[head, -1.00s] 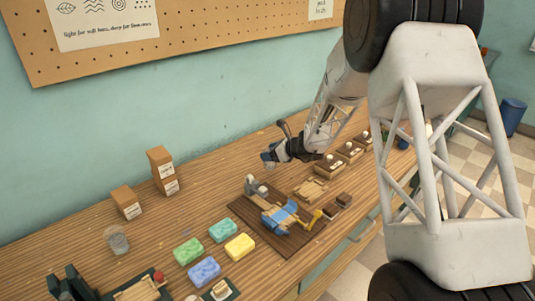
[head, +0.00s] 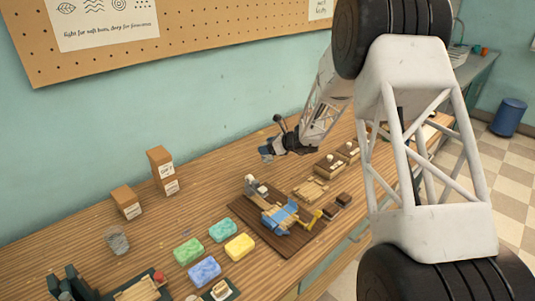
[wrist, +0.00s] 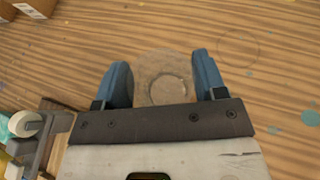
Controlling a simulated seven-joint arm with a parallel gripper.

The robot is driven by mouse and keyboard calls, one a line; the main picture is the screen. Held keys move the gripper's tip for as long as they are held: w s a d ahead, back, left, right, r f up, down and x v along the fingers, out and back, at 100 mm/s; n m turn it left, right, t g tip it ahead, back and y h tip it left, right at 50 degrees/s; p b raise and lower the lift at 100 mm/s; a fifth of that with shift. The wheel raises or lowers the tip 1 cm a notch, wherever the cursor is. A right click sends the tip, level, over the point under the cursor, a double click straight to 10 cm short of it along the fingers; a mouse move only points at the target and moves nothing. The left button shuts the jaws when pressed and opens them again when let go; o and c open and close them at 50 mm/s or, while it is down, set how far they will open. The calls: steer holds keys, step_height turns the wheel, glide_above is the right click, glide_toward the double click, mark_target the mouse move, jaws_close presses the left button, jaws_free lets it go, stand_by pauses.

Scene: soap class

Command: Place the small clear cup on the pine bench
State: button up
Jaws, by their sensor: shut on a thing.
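In the wrist view a small clear cup (wrist: 163,72) sits between the two blue fingers of my gripper (wrist: 164,80). My gripper is shut on it; the wood grain shows through it. In the head view my gripper (head: 266,153) is over the back part of the pine bench (head: 75,237), behind the soap-cutting board. The cup is too faint to make out there. I cannot tell whether the cup touches the bench.
Another clear cup (head: 117,240) stands at the left, near cardboard boxes (head: 126,201). Several coloured soap bars (head: 239,247) lie in front. A dark board (head: 246,209) bears a wooden device with blue parts. Small wooden trays (head: 331,164) line the right. Bench between boxes and board is clear.

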steer(key=shift+f, duration=1.65)
steer(key=shift+f, duration=0.15)
steer(key=o, duration=0.9)
steer(key=shift+s+d+r, duration=0.25)
steer(key=shift+d+r, duration=0.25)
steer(key=v, duration=1)
steer(key=shift+s+d, duration=0.2)
steer(key=shift+d, duration=0.15)
steer(key=shift+r, duration=0.15)
